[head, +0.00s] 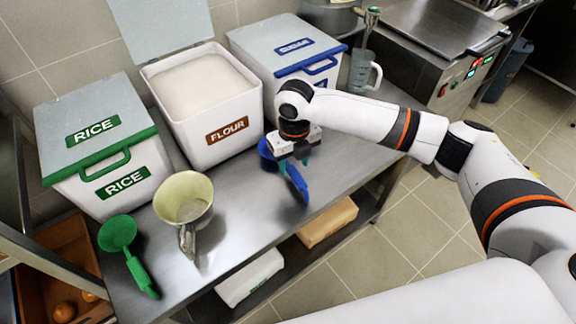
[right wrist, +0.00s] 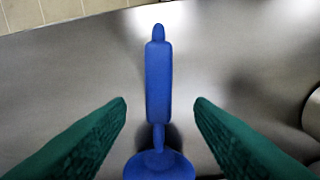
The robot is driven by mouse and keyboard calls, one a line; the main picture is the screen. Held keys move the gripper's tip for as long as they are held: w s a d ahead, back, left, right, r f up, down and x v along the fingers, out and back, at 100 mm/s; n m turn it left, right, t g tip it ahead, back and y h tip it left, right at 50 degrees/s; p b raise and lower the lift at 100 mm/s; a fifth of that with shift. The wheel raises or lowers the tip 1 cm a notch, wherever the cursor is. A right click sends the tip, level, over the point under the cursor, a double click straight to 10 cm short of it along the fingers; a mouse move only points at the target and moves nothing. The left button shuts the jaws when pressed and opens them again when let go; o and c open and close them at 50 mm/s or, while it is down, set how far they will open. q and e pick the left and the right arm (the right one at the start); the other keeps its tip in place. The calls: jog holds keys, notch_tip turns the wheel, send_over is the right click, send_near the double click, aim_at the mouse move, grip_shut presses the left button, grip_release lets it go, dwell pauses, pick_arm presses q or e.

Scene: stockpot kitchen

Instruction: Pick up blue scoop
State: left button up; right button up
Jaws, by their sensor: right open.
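The blue scoop (head: 298,184) lies on the steel counter in front of the blue-labelled bin, its handle pointing toward the counter's front edge. Its bowl is partly hidden behind my right gripper (head: 294,162) in the head view. In the right wrist view the scoop's handle (right wrist: 158,82) stands along the middle of the picture, with part of the bowl at the bottom edge. The green fingers of my right gripper (right wrist: 160,105) are open, one on each side of the scoop, with gaps between them and it. My left gripper is not in view.
The open flour bin (head: 207,120) and the lidded rice bin (head: 105,150) stand left of my right gripper. A lidded bin with a blue label (head: 290,60) stands behind it. A clear jug (head: 361,72) stands at the back right.

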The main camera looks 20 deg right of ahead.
aim_at(293, 171)
notch_tip(293, 171, down, 5)
jog(key=shift+w+r, duration=0.1)
jog(key=shift+w, duration=0.05)
grip_shut()
